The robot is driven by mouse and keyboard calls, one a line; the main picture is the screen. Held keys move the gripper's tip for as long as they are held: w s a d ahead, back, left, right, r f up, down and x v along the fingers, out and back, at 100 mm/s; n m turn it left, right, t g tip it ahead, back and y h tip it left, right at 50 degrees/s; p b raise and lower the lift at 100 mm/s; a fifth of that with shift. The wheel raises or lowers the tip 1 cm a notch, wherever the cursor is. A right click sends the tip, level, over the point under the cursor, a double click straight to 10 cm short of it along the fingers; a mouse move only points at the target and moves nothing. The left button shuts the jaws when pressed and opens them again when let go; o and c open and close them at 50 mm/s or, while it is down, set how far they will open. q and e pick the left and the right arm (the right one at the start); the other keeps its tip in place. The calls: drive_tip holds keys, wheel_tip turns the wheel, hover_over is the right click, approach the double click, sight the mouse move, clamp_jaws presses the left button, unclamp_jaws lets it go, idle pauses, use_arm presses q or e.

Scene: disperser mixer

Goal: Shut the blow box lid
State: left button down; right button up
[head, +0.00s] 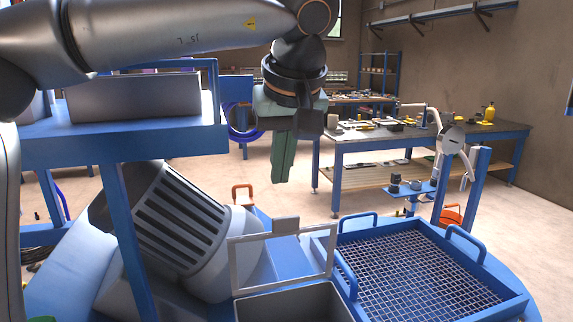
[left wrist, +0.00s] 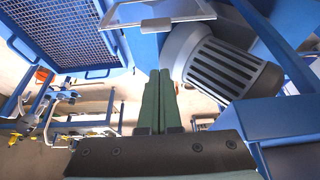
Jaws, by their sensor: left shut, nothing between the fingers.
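The blow box (head: 292,303) is a grey open-topped box at the bottom centre of the head view. Its lid (head: 282,257), a pale frame with a clear pane and a small tab on its upper edge, stands raised at the box's back edge. The lid also shows at the top of the left wrist view (left wrist: 158,22). My left gripper (head: 281,181) has green fingers, pressed together and empty, pointing down above and beyond the lid, apart from it. Its fingers also show in the left wrist view (left wrist: 160,75). My right gripper is not in view.
A blue mesh tray (head: 425,265) with raised handles lies right of the box. A large grey vented motor housing (head: 182,225) stands to the left, behind a blue post (head: 133,240). A workbench (head: 430,135) with tools is farther back.

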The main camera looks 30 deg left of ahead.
use_arm(q)
drive_tip(key=shift+s+d+f, duration=0.15)
drive_tip(key=shift+d+f, duration=0.05)
drive_tip(key=shift+f, duration=0.75)
drive_tip(key=shift+s+d+f, duration=0.1)
drive_tip(key=shift+d+f, duration=0.1)
drive_tip(key=shift+f, duration=0.7)
drive_tip(key=shift+s+d+f, duration=0.15)
drive_tip(key=shift+d+f, duration=0.05)
drive_tip(key=shift+f, duration=0.75)
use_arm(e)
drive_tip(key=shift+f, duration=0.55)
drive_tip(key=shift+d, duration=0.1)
